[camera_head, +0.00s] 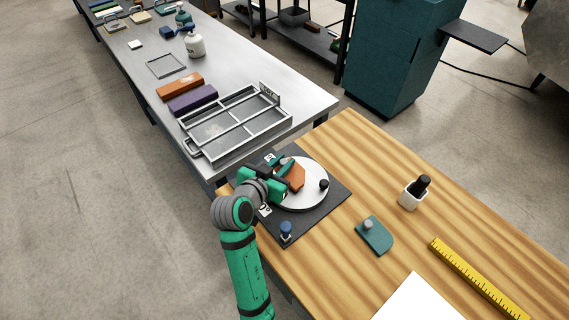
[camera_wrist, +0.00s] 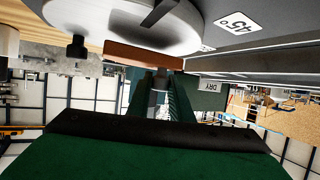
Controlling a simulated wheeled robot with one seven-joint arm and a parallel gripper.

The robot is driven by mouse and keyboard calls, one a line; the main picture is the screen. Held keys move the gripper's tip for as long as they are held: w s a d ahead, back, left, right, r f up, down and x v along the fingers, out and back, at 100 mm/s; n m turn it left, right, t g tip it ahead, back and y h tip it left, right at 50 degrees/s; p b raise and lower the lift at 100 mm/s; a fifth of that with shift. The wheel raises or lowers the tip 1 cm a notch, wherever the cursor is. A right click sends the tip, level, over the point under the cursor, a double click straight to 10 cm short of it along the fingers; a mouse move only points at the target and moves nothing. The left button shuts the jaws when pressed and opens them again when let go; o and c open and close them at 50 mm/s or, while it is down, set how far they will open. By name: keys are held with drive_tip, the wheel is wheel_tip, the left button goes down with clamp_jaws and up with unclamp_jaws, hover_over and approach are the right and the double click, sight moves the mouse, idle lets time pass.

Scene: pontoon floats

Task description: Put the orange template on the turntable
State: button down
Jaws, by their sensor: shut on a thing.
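The orange template (camera_head: 296,177) is over the left part of the turntable's pale round disc (camera_head: 313,198). In the wrist view, which looks upside down, the template (camera_wrist: 143,57) shows edge-on close to the disc (camera_wrist: 120,22); I cannot tell whether they touch. My gripper (camera_head: 279,178) is shut on the template, from the left side of the disc. In the wrist view its fingers (camera_wrist: 160,95) close around a grey grip below the orange edge. A black knob (camera_head: 323,184) stands on the disc's right edge. The gripper hides part of the template and disc.
The turntable sits on a dark base (camera_head: 328,212) with a blue knob (camera_head: 286,229). A metal rack (camera_head: 235,122) stands on the grey table behind.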

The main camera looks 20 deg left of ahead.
drive_tip(key=shift+f, duration=0.6)
drive_tip(key=shift+s+d, duration=0.15)
drive_tip(key=shift+s, duration=0.05)
drive_tip(key=shift+f, duration=0.1)
drive_tip(key=c, duration=1.6)
unclamp_jaws()
drive_tip(key=shift+w, duration=0.15)
drive_tip(key=v, duration=1.2)
